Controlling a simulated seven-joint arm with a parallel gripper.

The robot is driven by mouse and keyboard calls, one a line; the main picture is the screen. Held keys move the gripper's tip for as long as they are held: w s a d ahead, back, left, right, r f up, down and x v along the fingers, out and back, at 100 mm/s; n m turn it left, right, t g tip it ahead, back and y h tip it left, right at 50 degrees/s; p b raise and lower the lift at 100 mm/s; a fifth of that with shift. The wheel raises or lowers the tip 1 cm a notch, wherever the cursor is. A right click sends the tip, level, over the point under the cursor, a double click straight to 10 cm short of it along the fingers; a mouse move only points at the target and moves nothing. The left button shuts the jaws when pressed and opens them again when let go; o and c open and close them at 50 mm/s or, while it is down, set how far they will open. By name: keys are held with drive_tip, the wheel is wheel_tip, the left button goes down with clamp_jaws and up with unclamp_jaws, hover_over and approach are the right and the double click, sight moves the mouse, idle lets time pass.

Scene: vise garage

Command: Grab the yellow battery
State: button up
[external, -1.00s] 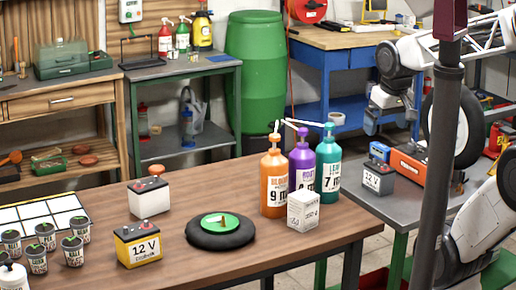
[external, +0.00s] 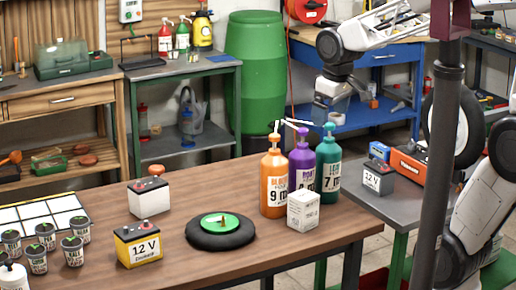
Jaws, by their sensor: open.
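The yellow battery (external: 139,250), with a black top and a "12 V" label, stands upright near the front edge of the brown wooden table (external: 330,236). My gripper (external: 332,117) hangs open in the upper right, above and behind the pump bottles as seen in the picture. It is well to the right of the yellow battery and apart from it. Its fingers are small and partly lost against the blue bench, and I see nothing held. A white battery (external: 149,200) stands just behind the yellow one. A grey 12 V battery (external: 377,178) stands on the right-hand table.
Orange (external: 273,188), purple (external: 300,165) and teal (external: 328,170) pump bottles stand with a small white box (external: 303,211) at the table's right. A black wheel with a green disc (external: 221,231) lies mid-table. Several small cups (external: 73,255) stand left of the yellow battery.

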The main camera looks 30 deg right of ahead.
drive_tip(key=w+a+f+n, duration=0.2)
drive_tip(key=w+a+n, duration=0.2)
drive_tip(key=w+a, duration=0.55)
drive_tip(key=n+g, duration=0.2)
drive_tip(key=n, duration=0.9)
hover_over(136, 230)
wheel_tip(136, 230, down, 17)
drive_tip(key=shift+d+r, duration=0.1)
drive_tip(key=shift+d, duration=0.05)
drive_tip(key=shift+a, duration=0.25)
drive_tip(key=shift+f, duration=0.2)
drive_tip(key=shift+f, duration=1.25)
drive_tip(key=shift+d, duration=0.1)
